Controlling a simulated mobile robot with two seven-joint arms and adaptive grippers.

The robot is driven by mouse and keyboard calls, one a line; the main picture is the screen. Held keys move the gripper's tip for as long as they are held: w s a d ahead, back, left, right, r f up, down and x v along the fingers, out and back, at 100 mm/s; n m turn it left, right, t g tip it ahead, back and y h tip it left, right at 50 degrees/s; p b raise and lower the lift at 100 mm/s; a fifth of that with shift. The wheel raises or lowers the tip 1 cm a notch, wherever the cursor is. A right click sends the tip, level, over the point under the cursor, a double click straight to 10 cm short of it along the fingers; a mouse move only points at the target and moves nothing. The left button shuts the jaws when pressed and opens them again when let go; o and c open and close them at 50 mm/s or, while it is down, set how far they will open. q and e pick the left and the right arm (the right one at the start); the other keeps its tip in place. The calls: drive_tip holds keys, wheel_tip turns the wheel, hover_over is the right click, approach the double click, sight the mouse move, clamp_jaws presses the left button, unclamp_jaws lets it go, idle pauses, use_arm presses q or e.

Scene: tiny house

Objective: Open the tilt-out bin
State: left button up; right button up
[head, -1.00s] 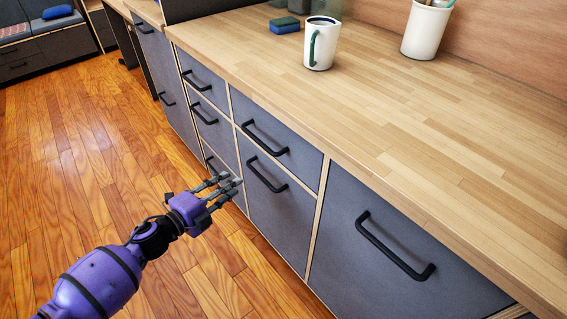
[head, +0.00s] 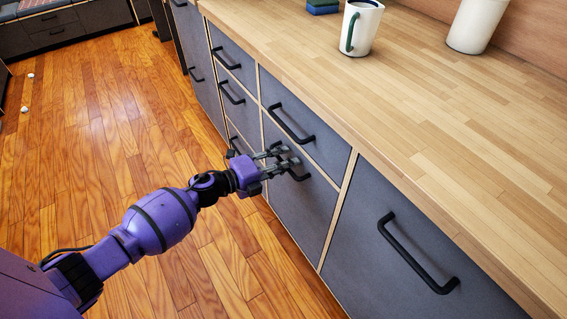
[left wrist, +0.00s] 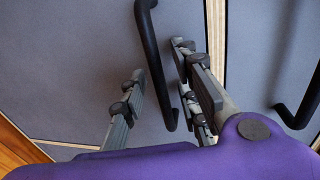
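A closed dark grey front (head: 300,210) lies below a drawer in the middle of the cabinet; I take it as the tilt-out bin, though nothing marks it. Its black bar handle (head: 302,176) is partly hidden by my left gripper (head: 284,161). In the left wrist view, the handle (left wrist: 157,65) runs between the spread fingers of the left gripper (left wrist: 160,75). The fingers are open, and the handle lies closer to the right-hand ones. Contact cannot be told. My right gripper is not in view.
A wider grey front (head: 370,270) with a long handle (head: 415,255) is at right. A drawer (head: 325,140) sits above the middle front. The wooden counter (head: 400,110) holds a white mug (head: 363,28) and a white crock (head: 478,25).

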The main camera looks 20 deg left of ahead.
use_arm(q)
clamp_jaws()
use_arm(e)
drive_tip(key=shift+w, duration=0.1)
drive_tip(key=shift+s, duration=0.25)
